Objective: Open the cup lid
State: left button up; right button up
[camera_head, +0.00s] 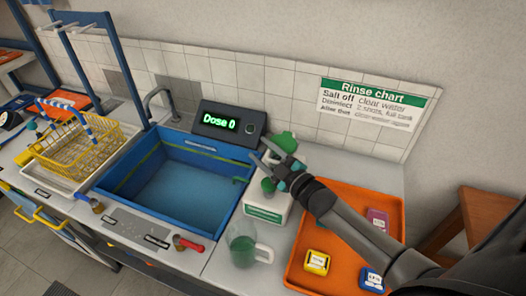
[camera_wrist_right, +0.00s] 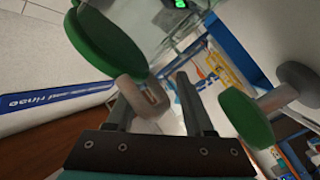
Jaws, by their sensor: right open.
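A white bottle (camera_head: 265,208) with a green label stands on the counter right of the blue sink. A larger green lid (camera_head: 283,142) and a smaller green cap (camera_head: 268,184) show above it, partly hidden by my gripper. In the right wrist view, one green disc (camera_wrist_right: 105,36) is at upper left beside a pale stem, and another (camera_wrist_right: 245,117) is at right. I cannot tell for sure which is the cup lid. My right gripper (camera_head: 266,158) is open at the bottle's top, its fingers between the two green discs, with nothing clearly held. My left gripper is not in view.
A clear jug (camera_head: 243,249) with green contents stands in front of the bottle. An orange tray (camera_head: 343,234) with small boxes lies under my right forearm. The blue sink (camera_head: 175,187) is left, with a display reading "Dose 0" (camera_head: 227,123) behind it.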

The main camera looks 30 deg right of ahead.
jog(key=shift+c, duration=0.4)
jog(key=c, duration=0.7)
jog(key=shift+f, duration=0.1)
grip_shut()
